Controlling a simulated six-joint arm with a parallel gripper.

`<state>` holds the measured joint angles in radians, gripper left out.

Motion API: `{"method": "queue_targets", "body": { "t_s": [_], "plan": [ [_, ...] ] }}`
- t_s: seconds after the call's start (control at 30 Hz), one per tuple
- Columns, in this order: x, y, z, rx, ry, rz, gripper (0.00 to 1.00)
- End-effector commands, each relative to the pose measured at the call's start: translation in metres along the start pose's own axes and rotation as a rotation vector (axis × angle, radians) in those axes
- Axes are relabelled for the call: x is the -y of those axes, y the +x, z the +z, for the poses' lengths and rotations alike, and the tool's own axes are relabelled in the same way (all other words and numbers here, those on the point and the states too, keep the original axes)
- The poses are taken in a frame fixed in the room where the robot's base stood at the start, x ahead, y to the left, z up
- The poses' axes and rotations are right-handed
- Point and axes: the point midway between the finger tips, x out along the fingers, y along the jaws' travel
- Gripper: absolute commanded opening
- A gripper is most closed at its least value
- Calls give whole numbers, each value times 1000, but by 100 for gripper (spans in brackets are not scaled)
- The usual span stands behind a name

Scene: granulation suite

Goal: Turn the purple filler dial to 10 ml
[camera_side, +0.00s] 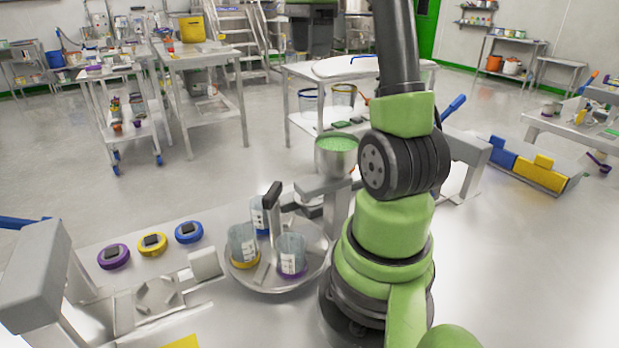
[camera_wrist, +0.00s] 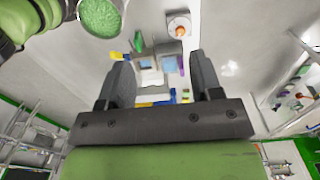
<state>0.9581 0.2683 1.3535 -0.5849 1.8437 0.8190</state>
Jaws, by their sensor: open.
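The purple filler dial (camera_side: 113,256) is on the table at the left in the side view, a purple ring with a dark raised grip on top. It is the leftmost of a row with a yellow dial (camera_side: 152,244) and a blue dial (camera_side: 189,232). Its scale marks are too small to read. My gripper (camera_wrist: 158,72) shows in the wrist view with its two dark fingers wide apart and nothing between them. In the side view my arm rises out of the top of the picture, so the gripper is hidden there. No dial can be made out for sure in the wrist view.
Right of the dials, a round turntable (camera_side: 262,283) carries several clear beakers with coloured bases around a dark upright handle. A metal hopper of green granules (camera_side: 337,143) stands behind it. A grey block-shaped housing (camera_side: 38,272) rises left of the dials.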

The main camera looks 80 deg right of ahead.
Motion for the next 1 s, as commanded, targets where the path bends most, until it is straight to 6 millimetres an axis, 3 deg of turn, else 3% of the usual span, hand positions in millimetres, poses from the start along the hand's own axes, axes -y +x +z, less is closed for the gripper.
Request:
{"method": "queue_targets", "body": {
  "t_s": [0.37,0.6,0.7,1.0],
  "plan": [
    [-1,69,1,3,-3,6,59],
    [-3,151,2,6,0,14,59],
    [-2,177,2,5,-1,9,59],
    [0,210,2,3,-2,1,59]
  ]
}}
